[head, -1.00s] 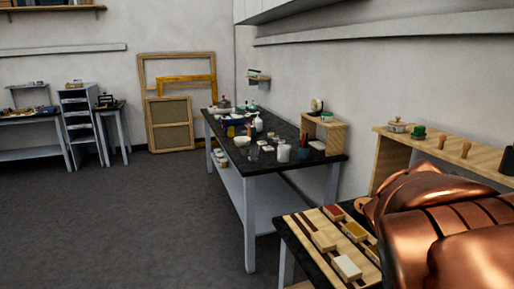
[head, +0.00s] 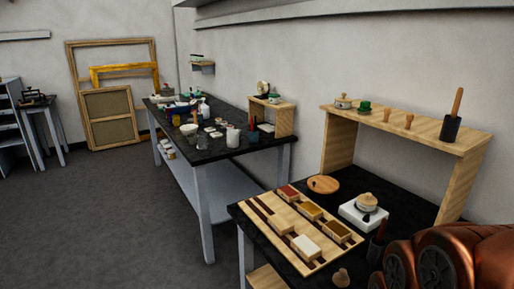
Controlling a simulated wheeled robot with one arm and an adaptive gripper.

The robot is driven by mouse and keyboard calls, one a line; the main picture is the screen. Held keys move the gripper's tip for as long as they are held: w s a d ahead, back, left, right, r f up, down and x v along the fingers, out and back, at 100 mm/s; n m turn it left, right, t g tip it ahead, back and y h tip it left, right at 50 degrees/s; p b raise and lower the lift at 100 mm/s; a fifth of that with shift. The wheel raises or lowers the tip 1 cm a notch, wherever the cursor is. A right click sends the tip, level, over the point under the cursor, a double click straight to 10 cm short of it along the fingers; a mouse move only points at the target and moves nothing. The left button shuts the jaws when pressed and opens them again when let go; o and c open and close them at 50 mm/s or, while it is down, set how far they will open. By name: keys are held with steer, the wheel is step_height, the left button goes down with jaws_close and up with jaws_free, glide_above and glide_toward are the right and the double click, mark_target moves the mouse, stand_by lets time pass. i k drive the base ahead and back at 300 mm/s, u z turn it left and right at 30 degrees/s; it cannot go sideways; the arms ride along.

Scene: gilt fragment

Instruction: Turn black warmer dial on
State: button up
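A small white unit (head: 350,219) with a lidded pot (head: 366,202) on it stands on the near dark worktop, right of the middle. It looks like the warmer. A small dark spot shows near its front, but I cannot tell whether that is the black dial or how it is set. Copper-coloured links of my arm fill the bottom right corner. My gripper is not in view.
A wooden board (head: 268,232) with several coloured blocks lies left of the white unit. A wooden shelf (head: 446,139) rises behind. Open floor (head: 110,220) is at left.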

mark_target(365, 218)
steer(key=k, duration=1.3)
steer(key=u, duration=0.75)
steer(key=i, duration=1.8)
steer(key=z, duration=0.85)
steer(key=i, duration=0.55)
steer(key=z, duration=0.5)
